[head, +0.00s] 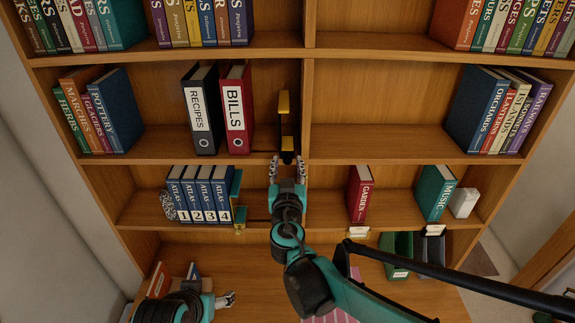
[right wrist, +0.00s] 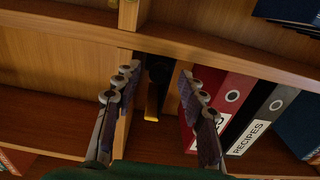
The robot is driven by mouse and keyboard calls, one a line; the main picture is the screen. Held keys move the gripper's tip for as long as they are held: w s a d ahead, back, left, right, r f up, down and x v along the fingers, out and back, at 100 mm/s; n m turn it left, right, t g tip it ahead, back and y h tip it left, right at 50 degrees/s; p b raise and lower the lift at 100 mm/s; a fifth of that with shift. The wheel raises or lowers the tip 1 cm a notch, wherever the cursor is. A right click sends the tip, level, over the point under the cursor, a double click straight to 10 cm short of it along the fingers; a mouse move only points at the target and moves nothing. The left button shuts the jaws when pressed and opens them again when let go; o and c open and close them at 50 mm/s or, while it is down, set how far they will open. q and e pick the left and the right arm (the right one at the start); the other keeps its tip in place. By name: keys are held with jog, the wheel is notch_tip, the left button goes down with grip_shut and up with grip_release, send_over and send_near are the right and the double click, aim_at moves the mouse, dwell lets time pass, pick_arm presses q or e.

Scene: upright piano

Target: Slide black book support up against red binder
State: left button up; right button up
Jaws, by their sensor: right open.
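The red binder (head: 237,110), labelled BILLS, stands upright on the middle shelf; it also shows in the right wrist view (right wrist: 225,98). The black book support (head: 286,128), with yellow edges, stands to its right near the upright divider, with a gap between them. In the right wrist view the support (right wrist: 157,72) is dark and lies between my fingers' lines, partly in shadow. My right gripper (head: 287,166) is open just in front of the support, its fingers (right wrist: 155,92) spread to either side. My left gripper (head: 228,299) is low at the left, away from the shelf; its fingers are too small to judge.
A black RECIPES binder (head: 201,110) stands left of the red one. The wooden divider (head: 307,100) is close to the right of the support. Below are several blue atlases (head: 199,195) with a teal support (head: 237,196). The shelf right of the divider has free room.

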grip_shut()
jog(key=a+b, duration=0.2)
jog(key=a, duration=0.9)
jog(key=shift+a, duration=0.35)
jog(key=shift+c, duration=0.9)
grip_release()
jog(key=shift+s+a+r, duration=0.1)
jog(key=shift+o, duration=0.9)
jog(key=shift+a, duration=0.1)
jog(key=s, duration=0.7)
jog(key=shift+s, duration=0.15)
